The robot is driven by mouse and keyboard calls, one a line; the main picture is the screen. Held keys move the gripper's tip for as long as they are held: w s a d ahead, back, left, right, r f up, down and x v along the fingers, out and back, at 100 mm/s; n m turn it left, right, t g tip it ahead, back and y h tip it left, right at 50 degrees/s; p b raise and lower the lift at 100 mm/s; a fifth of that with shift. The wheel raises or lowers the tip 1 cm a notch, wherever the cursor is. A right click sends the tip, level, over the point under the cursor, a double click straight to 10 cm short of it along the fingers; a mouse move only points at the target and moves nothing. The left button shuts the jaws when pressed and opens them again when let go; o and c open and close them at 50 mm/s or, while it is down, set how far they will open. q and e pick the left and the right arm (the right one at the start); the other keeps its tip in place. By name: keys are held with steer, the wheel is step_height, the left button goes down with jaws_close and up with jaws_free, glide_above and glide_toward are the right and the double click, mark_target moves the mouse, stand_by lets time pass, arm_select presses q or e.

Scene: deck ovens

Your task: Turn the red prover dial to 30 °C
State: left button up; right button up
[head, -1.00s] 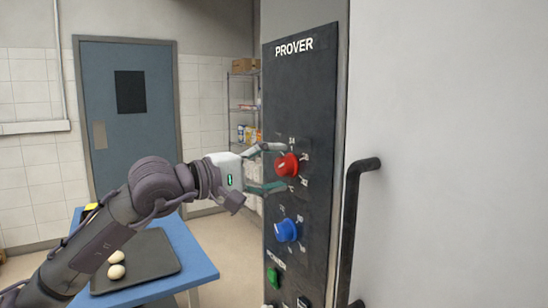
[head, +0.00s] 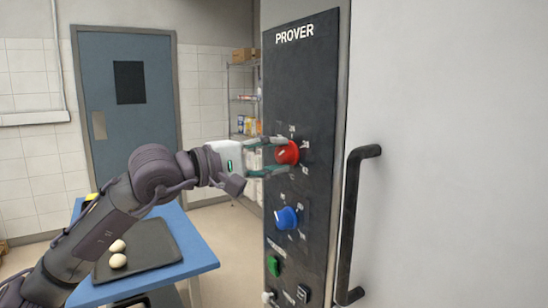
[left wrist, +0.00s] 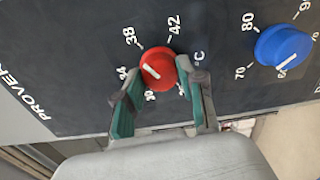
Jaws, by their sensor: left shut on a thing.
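The red dial (head: 287,152) is on the dark prover panel, above a blue dial (head: 286,218). My left gripper (head: 281,157) reaches in from the left and is shut on the red dial. In the left wrist view, its two green-lined fingers (left wrist: 157,97) flank the red dial (left wrist: 160,69). The dial's white mark slants across the left of its face, on the side of the 38 and 34 labels; I cannot tell its exact reading. Labels 38 and 42 show clearly; 34 and 30 are partly hidden near the left finger. My right gripper is not in view.
The black door handle (head: 357,215) stands out right of the panel (head: 304,85). A green button (head: 273,265) and a switch (head: 303,294) sit below the blue dial. A blue table (head: 203,262) with a dark tray (head: 165,248) and dough balls is at lower left.

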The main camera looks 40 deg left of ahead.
arm_select(q)
steer(key=n+b, duration=0.1)
steer(key=n, duration=0.4)
steer(key=shift+f, duration=0.1)
steer(key=n+b, duration=0.2)
steer(key=n, duration=0.4)
steer(key=n+b, duration=0.1)
steer(key=n, duration=0.5)
steer(key=shift+n, duration=0.3)
steer(key=n, duration=0.5)
steer(key=shift+n+b, duration=0.3)
steer(key=o, duration=1.2)
steer(key=shift+c, duration=0.2)
